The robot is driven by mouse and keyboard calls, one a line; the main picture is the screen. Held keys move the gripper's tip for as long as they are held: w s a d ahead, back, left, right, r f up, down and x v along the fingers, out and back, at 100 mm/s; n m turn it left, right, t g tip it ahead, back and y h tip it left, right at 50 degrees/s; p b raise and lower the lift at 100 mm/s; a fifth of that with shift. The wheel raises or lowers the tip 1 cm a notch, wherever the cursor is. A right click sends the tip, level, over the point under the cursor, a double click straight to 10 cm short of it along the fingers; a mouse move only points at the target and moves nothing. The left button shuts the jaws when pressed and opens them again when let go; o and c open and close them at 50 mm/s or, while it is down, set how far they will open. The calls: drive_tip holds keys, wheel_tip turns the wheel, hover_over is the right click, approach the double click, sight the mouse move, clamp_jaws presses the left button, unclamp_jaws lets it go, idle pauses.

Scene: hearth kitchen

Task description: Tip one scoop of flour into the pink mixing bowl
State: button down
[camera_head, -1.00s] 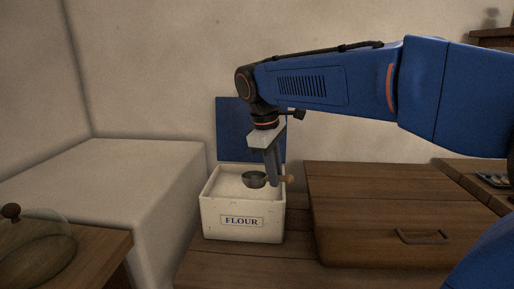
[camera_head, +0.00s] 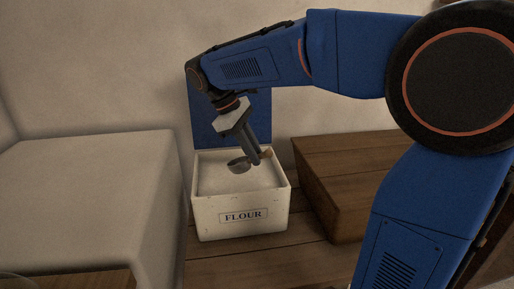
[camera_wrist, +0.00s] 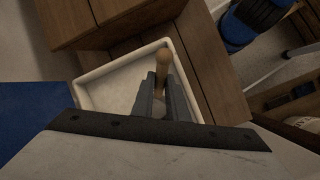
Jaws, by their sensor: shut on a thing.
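A white box labelled FLOUR (camera_head: 242,217) stands open on the wooden surface, with pale flour (camera_head: 222,178) inside. My gripper (camera_head: 262,158) is over the box, tilted, and shut on the scoop's wooden handle, which shows between the fingers in the wrist view (camera_wrist: 162,58). The dark metal scoop (camera_head: 238,166) is at the left of the fingers, just above or at the flour. I cannot tell whether it touches the flour or holds any. The pink mixing bowl is not in view.
A blue panel (camera_head: 230,112) stands upright behind the box. A wooden block-like cabinet (camera_head: 345,180) is close on the right. A large pale block (camera_head: 85,200) is on the left. Bare wooden surface (camera_head: 270,262) lies in front of the box.

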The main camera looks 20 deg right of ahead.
sight(247, 169)
drive_tip(key=shift+w+a+f+g+h, duration=0.15)
drive_tip(key=shift+f+g+h, duration=0.2)
drive_tip(key=shift+f, duration=0.15)
drive_tip(key=shift+w+a+f+g+h, duration=0.1)
drive_tip(key=shift+f+g+h, duration=0.15)
drive_tip(key=shift+f+h, duration=0.15)
drive_tip(key=shift+w+a+f, duration=0.1)
drive_tip(key=shift+f, duration=1.4)
drive_tip(key=shift+w+a+f, duration=0.1)
drive_tip(key=shift+f, duration=1.4)
drive_tip(key=shift+w+a+f+t+y, duration=0.35)
drive_tip(key=shift+w+a+t+y, duration=0.15)
drive_tip(key=shift+w+a+y, duration=0.25)
drive_tip(key=shift+w+a+f+t+y, duration=0.35)
drive_tip(key=shift+w+a+t+y, duration=0.15)
drive_tip(key=shift+w+t, duration=0.1)
drive_tip(key=shift+w+a+t, duration=0.15)
drive_tip(key=shift+t, duration=0.15)
drive_tip(key=shift+w+a+r+t+y, duration=0.1)
drive_tip(key=shift+r+t+y, duration=0.55)
drive_tip(key=shift+r, duration=0.65)
drive_tip(key=shift+t+y, duration=0.25)
drive_tip(key=shift+y, duration=0.2)
drive_tip(key=shift+s+d+r, duration=0.15)
drive_tip(key=shift+r, duration=1.15)
drive_tip(key=shift+s+d+r, duration=0.15)
drive_tip(key=shift+s+r, duration=0.05)
drive_tip(key=shift+r, duration=1.1)
drive_tip(key=shift+s+d+r, duration=0.15)
drive_tip(key=shift+r, duration=1.15)
